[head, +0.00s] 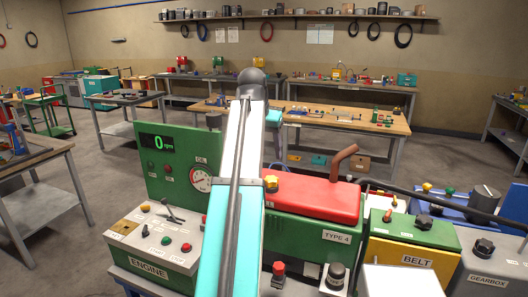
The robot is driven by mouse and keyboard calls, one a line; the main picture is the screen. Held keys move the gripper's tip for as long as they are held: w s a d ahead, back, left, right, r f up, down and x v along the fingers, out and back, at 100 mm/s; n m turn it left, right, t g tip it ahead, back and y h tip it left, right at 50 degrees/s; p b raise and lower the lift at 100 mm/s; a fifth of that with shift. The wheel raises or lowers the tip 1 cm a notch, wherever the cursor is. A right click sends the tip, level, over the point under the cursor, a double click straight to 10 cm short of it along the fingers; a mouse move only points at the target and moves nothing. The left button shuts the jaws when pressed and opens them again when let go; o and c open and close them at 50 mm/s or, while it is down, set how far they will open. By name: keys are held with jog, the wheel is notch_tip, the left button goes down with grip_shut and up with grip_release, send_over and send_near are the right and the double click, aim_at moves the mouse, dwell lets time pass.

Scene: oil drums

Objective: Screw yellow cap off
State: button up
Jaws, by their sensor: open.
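A yellow cap (271,183) sits on top of the red engine cover (322,201), at its left end, just right of my arm. The red cover lies on a green block labelled "TYPE 4". My teal and white arm rises through the middle of the head view and hides part of the engine behind it. My gripper does not show in this view.
A green gauge panel (178,160) and a grey ENGINE control box (157,236) stand left of my arm. A brown bent pipe (341,158) rises from the red cover. A BELT box (411,250) and a GEARBOX box (486,268) stand at right. Workbenches stand behind.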

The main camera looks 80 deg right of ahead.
aim_at(270, 178)
jog(key=shift+p+x, duration=1.9)
jog(key=shift+x, duration=4.9)
jog(key=shift+a, duration=0.1)
jog(key=shift+c, duration=0.4)
jog(key=c, duration=1)
